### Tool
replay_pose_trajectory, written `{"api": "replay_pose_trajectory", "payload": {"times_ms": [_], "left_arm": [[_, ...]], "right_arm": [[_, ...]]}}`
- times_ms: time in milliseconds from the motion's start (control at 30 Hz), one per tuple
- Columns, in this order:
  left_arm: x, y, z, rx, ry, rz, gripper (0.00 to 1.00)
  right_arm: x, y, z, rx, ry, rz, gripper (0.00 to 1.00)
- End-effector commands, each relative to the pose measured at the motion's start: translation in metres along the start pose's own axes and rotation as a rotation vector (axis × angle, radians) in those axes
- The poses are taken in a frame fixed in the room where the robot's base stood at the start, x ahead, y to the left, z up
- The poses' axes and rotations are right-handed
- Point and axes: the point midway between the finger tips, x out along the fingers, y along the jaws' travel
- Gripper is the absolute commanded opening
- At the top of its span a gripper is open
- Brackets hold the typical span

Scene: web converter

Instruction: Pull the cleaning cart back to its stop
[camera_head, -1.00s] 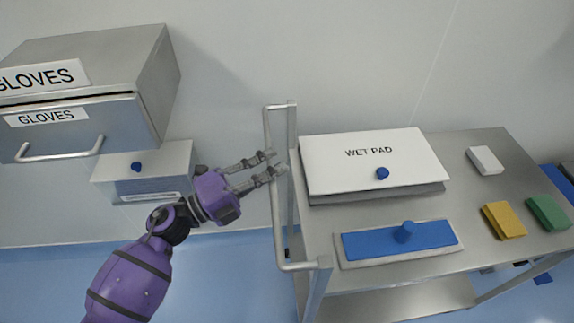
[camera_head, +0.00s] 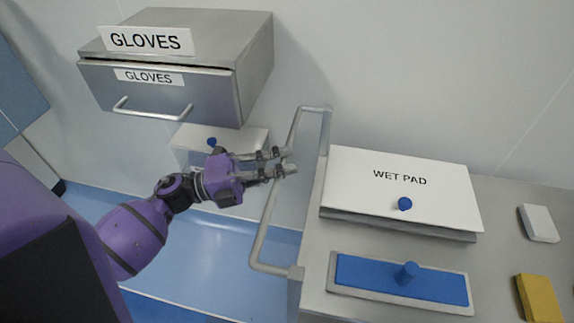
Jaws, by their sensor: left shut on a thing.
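The cleaning cart (camera_head: 318,232) is a steel cart at the right, with a tubular push handle (camera_head: 265,225) on its left end. My left gripper (camera_head: 287,161) comes in from the left and is shut on the upright bar of the handle. The cart's top carries a white box marked WET PAD (camera_head: 400,180) with a blue knob, and a flat blue pad with a knob (camera_head: 400,278). The cart's right end and lower part are out of view. My right gripper is not in view. No stop can be made out.
A steel GLOVES drawer unit (camera_head: 165,85) hangs on the wall at upper left, with a smaller box (camera_head: 240,142) below it. A white block (camera_head: 538,222) and a yellow block (camera_head: 538,297) lie on the cart. Blue floor (camera_head: 220,262) is clear left of the handle.

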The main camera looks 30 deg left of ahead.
Motion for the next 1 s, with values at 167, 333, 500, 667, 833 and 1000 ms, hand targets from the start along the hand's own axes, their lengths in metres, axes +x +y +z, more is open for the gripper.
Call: {"api": "replay_pose_trajectory", "payload": {"times_ms": [167, 333, 500, 667, 833, 1000], "left_arm": [[-0.003, 0.0, 0.002, -0.003, -0.007, 0.002, 0.0], [-0.002, 0.0, 0.002, -0.002, -0.006, 0.002, 0.31], [-0.001, 0.0, 0.001, -0.001, -0.004, 0.001, 0.31], [-0.004, 0.0, 0.001, -0.001, -0.004, 0.002, 0.31], [-0.025, 0.001, 0.001, -0.001, -0.006, 0.004, 0.31], [-0.062, 0.001, 0.002, -0.003, -0.008, 0.005, 0.31]], "right_arm": [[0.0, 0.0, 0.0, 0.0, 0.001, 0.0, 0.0], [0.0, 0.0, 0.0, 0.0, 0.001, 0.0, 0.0], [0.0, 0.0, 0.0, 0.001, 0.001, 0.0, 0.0], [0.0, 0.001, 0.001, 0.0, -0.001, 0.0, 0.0], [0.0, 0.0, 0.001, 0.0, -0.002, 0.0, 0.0], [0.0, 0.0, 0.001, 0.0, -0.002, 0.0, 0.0]]}}
